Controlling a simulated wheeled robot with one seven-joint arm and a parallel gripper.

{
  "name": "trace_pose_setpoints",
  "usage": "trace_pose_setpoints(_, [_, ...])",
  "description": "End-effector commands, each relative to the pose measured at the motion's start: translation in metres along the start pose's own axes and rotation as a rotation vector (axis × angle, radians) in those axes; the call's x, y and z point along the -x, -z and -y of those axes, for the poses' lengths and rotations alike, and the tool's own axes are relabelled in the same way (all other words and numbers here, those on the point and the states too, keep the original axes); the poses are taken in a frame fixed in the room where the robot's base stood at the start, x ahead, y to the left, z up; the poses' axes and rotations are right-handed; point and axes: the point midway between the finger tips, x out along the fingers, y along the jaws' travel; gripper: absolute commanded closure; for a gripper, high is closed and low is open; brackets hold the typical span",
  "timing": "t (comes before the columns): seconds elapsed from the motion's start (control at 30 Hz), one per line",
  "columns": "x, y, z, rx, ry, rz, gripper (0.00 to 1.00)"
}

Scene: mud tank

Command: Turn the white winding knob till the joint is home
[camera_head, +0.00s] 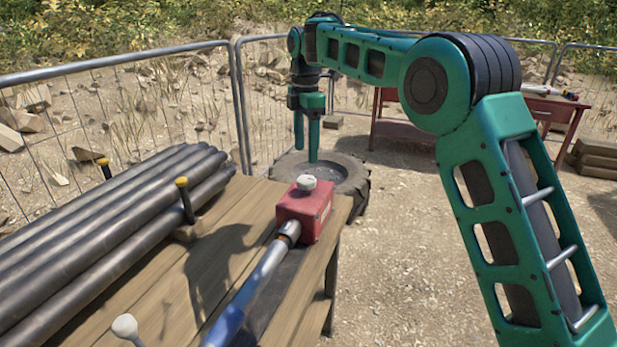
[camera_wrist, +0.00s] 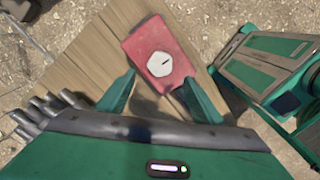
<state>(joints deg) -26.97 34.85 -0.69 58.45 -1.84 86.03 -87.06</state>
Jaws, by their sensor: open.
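The white winding knob (camera_head: 306,182) sits on top of a red box (camera_head: 304,212) at the far right corner of the wooden table. In the wrist view the knob (camera_wrist: 160,64) is a white, many-sided disc with a dark mark near its middle, on the red box (camera_wrist: 178,42). A metal and blue rod (camera_head: 262,278) runs from the box toward the front; the joint itself is hard to make out. My gripper (camera_head: 306,150) is open and empty, fingers down, above and beyond the box. In the wrist view its two fingers (camera_wrist: 158,98) stand apart on either side below the knob.
Several dark pipes (camera_head: 110,225) lie on the left of the table (camera_head: 150,290), held by yellow-topped pegs (camera_head: 186,205). A white-topped lever (camera_head: 125,326) stands at the front. A tyre (camera_head: 345,185) lies behind the table. A wire fence (camera_head: 120,110) and a red bench (camera_head: 400,128) stand farther back.

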Motion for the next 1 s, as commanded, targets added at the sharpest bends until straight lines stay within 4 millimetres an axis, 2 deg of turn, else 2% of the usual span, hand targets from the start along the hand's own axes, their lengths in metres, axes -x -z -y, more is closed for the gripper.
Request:
trace_pose_setpoints(0.3, [-0.057, -0.001, 0.001, -0.004, 0.003, 0.0, 0.39])
trace_pose_setpoints(0.5, [-0.082, -0.001, 0.001, -0.005, 0.001, 0.0, 0.39])
trace_pose_setpoints(0.7, [-0.091, -0.001, 0.001, -0.005, 0.001, 0.001, 0.39])
trace_pose_setpoints(0.93, [-0.091, -0.002, 0.001, -0.005, 0.0, 0.001, 0.39])
trace_pose_setpoints(0.97, [-0.091, -0.002, 0.001, -0.005, 0.0, 0.001, 0.41])
trace_pose_setpoints(1.0, [-0.091, -0.002, 0.001, -0.005, 0.0, 0.001, 0.51])
